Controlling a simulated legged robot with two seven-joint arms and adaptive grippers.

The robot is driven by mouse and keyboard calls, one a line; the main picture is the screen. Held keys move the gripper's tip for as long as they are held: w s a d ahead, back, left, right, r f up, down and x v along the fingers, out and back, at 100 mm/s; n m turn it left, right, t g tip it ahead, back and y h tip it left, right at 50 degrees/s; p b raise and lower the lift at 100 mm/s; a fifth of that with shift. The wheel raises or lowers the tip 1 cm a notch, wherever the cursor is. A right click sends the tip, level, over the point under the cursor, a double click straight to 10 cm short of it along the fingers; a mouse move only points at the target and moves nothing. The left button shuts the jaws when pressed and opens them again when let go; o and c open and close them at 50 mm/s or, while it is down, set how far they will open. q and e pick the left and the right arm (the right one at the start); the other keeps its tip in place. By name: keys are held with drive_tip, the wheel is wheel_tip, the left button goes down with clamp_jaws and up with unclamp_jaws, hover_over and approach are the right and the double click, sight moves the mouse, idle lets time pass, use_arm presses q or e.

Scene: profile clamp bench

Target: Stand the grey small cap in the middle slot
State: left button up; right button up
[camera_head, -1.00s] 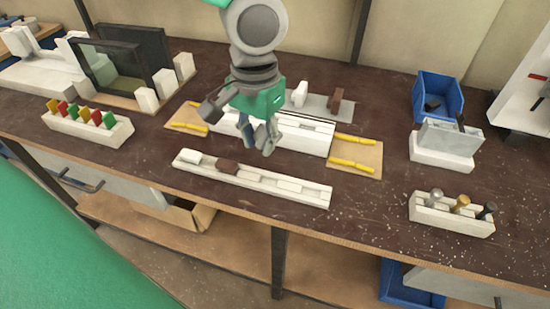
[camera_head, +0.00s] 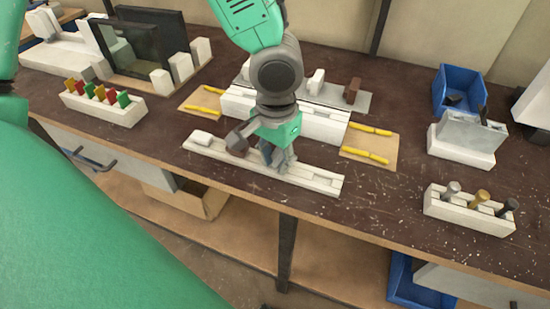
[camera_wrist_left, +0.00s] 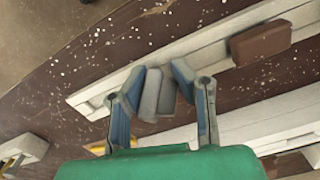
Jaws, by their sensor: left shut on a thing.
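My left gripper (camera_head: 276,160) is low over the long white rail (camera_head: 315,181) at the bench front. Behind stands a white block fixture (camera_head: 322,125). I cannot tell which slot is the middle one. My right gripper is not in view.
A grey plate (camera_head: 334,97) behind the fixture bears an upright white piece (camera_head: 316,82) and a brown one (camera_head: 352,92). Racks stand left (camera_head: 104,106) and right (camera_head: 468,208). Bare bench lies right of the rail.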

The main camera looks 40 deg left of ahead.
use_arm(q)
drive_tip(key=shift+d+f, duration=0.2)
drive_tip(key=shift+d, duration=0.1)
drive_tip(key=shift+f, duration=0.15)
drive_tip(key=shift+s+a+f+b, duration=0.2)
drive_tip(key=shift+s+a+b, duration=0.1)
drive_tip(key=shift+a+b, duration=0.05)
drive_tip(key=shift+c, duration=0.5)
drive_tip(key=o, duration=0.8)
drive_tip(key=shift+f, duration=0.1)
drive_tip(key=shift+o, duration=0.2)
drive_tip(key=shift+w+a+f, duration=0.1)
drive_tip(key=shift+w, duration=0.05)
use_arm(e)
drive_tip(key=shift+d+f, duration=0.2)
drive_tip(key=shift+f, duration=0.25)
use_arm(q)
drive_tip(key=shift+a, duration=0.1)
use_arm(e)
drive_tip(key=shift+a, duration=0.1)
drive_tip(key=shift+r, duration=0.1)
